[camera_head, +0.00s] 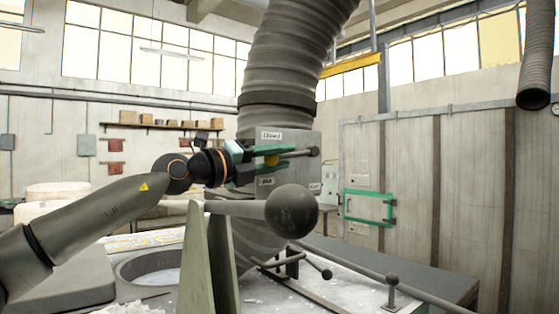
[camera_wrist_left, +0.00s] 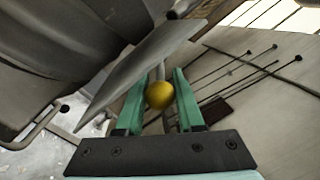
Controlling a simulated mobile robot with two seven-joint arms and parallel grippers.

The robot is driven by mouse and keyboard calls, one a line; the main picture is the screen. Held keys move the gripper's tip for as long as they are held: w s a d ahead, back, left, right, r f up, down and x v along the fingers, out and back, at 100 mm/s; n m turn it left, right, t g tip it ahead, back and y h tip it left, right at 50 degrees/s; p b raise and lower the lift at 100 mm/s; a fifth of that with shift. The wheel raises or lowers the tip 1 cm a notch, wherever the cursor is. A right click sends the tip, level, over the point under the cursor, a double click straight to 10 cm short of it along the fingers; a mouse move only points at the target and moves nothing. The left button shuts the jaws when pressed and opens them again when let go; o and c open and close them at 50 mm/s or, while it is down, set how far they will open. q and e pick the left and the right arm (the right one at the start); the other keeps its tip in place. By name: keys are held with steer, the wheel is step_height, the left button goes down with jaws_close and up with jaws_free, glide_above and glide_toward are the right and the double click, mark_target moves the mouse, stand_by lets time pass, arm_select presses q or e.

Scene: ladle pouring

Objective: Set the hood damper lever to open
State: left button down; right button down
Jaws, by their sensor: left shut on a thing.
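The hood damper lever shows as a yellow knob (camera_head: 272,160) on a dark rod (camera_head: 298,154) in front of a grey plate (camera_head: 300,140) on the duct. The rod points to the right, slightly raised. White labels sit on the plate; the upper one (camera_head: 271,135) seems to read "Closed", the others are too small to read. My left gripper (camera_head: 267,159) comes in from the left and is shut on the knob. The left wrist view shows the yellow knob (camera_wrist_left: 159,95) between the two green fingers. My right gripper is out of view.
A thick ribbed duct (camera_head: 290,60) rises behind the plate. Below the gripper, a grey bar with a large dark ball (camera_head: 291,211) rests on an upright stand (camera_head: 207,265). A round opening (camera_head: 150,267) lies at lower left. A green-framed wall panel (camera_head: 368,206) stands back right.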

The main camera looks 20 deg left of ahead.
arm_select(q)
steer(key=c, duration=0.9)
jaws_free()
steer(key=shift+a, duration=0.1)
steer(key=b+v, duration=0.5)
steer(key=v, duration=0.7)
steer(key=shift+s+a, duration=0.1)
steer(key=shift+s, duration=0.1)
steer(key=shift+c, duration=0.3)
